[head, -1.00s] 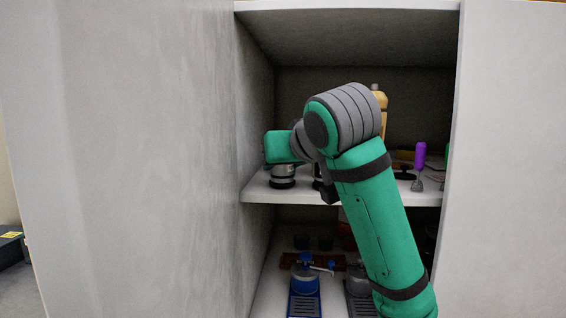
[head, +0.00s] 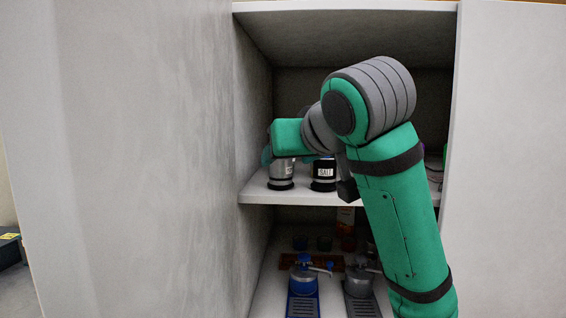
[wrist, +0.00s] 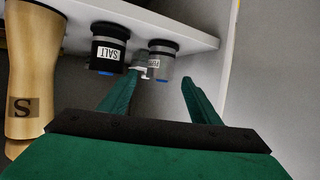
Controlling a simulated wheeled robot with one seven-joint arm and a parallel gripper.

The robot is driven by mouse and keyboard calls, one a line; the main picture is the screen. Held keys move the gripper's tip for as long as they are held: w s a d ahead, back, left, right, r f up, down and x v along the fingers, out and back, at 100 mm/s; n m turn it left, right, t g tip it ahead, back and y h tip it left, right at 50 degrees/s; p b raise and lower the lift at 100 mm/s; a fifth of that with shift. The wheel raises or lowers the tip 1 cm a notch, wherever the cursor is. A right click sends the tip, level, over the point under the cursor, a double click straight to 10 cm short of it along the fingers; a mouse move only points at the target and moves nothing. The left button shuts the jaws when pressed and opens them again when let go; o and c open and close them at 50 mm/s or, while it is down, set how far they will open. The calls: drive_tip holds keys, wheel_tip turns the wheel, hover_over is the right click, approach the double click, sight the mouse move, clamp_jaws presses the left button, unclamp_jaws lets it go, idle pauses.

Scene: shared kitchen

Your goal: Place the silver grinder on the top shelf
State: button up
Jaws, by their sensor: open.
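The silver grinder (head: 282,171) stands upright on its black base on the upper visible shelf (head: 300,197), near the left wall. My gripper (head: 267,156) is just above it in the head view, with its fingers mostly hidden. In the wrist view, which is turned upside down, my open gripper (wrist: 160,78) has one finger on each side of the silver grinder (wrist: 163,60). The grinder lies just beyond the fingertips, and no grip on it shows.
A black salt grinder (head: 323,172) stands close beside the silver one. A wooden mill marked S (wrist: 30,65) shows at the left of the wrist view. A blue-topped appliance (head: 303,281) and a grey one (head: 360,283) stand on the shelf below. The left cabinet wall (head: 254,110) is close.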

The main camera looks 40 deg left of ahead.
drive_tip(key=v, duration=0.6)
drive_tip(key=shift+d, duration=0.15)
drive_tip(key=shift+s+r, duration=0.1)
